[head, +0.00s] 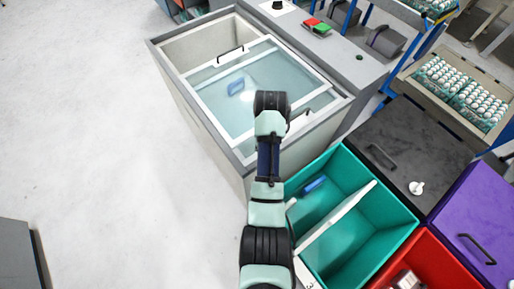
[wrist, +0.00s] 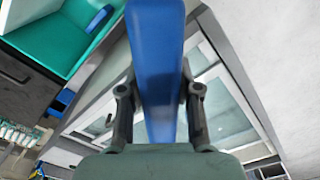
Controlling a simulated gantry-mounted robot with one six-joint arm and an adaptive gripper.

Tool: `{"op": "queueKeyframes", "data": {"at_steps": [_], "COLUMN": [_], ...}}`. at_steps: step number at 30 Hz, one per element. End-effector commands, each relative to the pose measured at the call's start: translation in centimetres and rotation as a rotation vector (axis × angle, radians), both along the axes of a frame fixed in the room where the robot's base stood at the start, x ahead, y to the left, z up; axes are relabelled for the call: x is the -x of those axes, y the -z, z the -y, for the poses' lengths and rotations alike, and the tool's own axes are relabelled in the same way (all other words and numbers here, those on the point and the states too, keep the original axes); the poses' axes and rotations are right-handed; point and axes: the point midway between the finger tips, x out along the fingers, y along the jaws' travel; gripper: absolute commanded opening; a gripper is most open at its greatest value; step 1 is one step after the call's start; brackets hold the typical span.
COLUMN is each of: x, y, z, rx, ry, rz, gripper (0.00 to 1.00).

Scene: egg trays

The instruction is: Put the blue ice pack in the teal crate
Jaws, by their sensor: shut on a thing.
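The blue ice pack (wrist: 155,45) stands long and upright in the wrist view. My gripper (wrist: 160,95) is shut on it, one finger on each side. The teal crate (head: 342,170) is at the lower right of the head view, right of my arm, and also at the upper left of the wrist view (wrist: 55,52). A white divider (head: 338,218) crosses it. Another blue pack (head: 314,184) lies in its left part. In the head view my arm hides the gripper. A blue shape (head: 236,87) shows over the freezer glass; I cannot tell whether it is the held pack.
A chest freezer (head: 180,85) with a framed glass lid lies ahead, behind the held pack in the wrist view. A red bin (head: 430,255), a purple lidded bin (head: 480,215) and a dark lidded box (head: 410,140) border the crate.

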Motion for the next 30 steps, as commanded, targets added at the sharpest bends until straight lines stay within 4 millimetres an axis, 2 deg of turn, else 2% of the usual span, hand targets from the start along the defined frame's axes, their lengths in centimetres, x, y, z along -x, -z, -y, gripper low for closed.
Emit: {"op": "queueKeyframes", "data": {"at_steps": [1,4,8,12,14,18,21,24,27,30], "x": [0.1,0.7,2.3,5.2,6.9,11.3,14.6,17.4,19.6,21.0], "y": [0.6,2.2,4.9,7.9,9.2,12.3,14.2,15.7,16.9,17.5], "z": [2.0,6.1,12.4,19.3,22.1,28.0,31.4,33.7,35.3,36.2], "rx": [0.000,0.000,0.001,0.000,0.001,0.001,0.002,0.002,0.002,0.004], "ry": [0.038,0.120,0.247,0.394,0.458,0.607,0.702,0.775,0.830,0.865], "rz": [-0.002,-0.001,-0.004,-0.003,-0.003,-0.003,-0.002,0.000,0.000,0.002], "gripper": [0.00,0.00,0.00,0.00,0.00,0.00,0.00,0.00,0.00,0.00]}}
